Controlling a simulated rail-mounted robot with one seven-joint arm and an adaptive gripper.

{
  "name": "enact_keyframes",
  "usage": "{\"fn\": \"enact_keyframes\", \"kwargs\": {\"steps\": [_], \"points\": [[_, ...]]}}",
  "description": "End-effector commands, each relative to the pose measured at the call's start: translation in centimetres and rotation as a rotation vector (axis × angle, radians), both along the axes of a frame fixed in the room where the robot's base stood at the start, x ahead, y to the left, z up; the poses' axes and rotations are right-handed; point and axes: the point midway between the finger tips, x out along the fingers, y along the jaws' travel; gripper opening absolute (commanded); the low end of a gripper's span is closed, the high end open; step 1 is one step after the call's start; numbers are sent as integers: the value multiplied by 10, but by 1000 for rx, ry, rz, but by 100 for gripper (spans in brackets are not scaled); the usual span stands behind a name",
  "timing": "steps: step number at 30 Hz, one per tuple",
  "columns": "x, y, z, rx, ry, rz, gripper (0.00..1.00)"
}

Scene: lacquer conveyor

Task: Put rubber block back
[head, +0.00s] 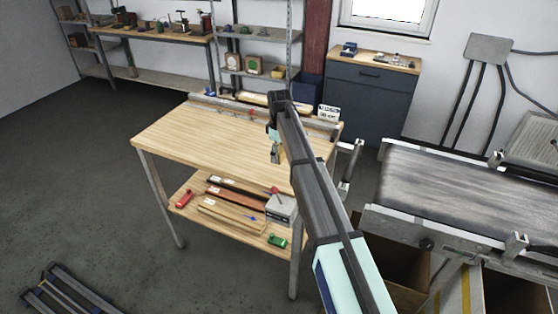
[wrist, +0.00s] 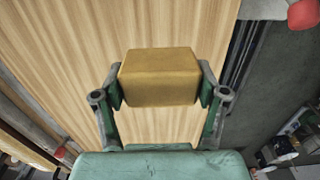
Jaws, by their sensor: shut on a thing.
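The rubber block (wrist: 160,78) is a tan-yellow rectangular block. In the wrist view my gripper (wrist: 160,90) is shut on it, with one finger against each short side. The wooden worktable (head: 195,130) lies below the block. My arm hides part of the table's right side. The gap between block and tabletop is hard to judge.
A rail (head: 225,108) with small items runs along the table's back edge, beside a white sign (head: 328,114). The lower shelf (head: 190,205) holds boards and tools. A conveyor (head: 465,190) stands right, a grey cabinet (head: 368,98) behind. The tabletop's left and middle are clear.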

Motion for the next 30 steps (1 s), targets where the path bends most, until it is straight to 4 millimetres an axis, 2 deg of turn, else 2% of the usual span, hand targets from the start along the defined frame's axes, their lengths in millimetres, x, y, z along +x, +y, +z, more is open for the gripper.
{"fn": "enact_keyframes", "kwargs": {"steps": [8, 16, 28, 29, 30], "points": [[0, 0, -17, 0, 0, 0, 28], [0, 0, -48, 0, 0, 0, 28], [0, 0, -55, 1, -1, 0, 28], [0, 0, -54, 1, -1, 0, 83], [0, 0, -54, 1, -1, 0, 97]]}}
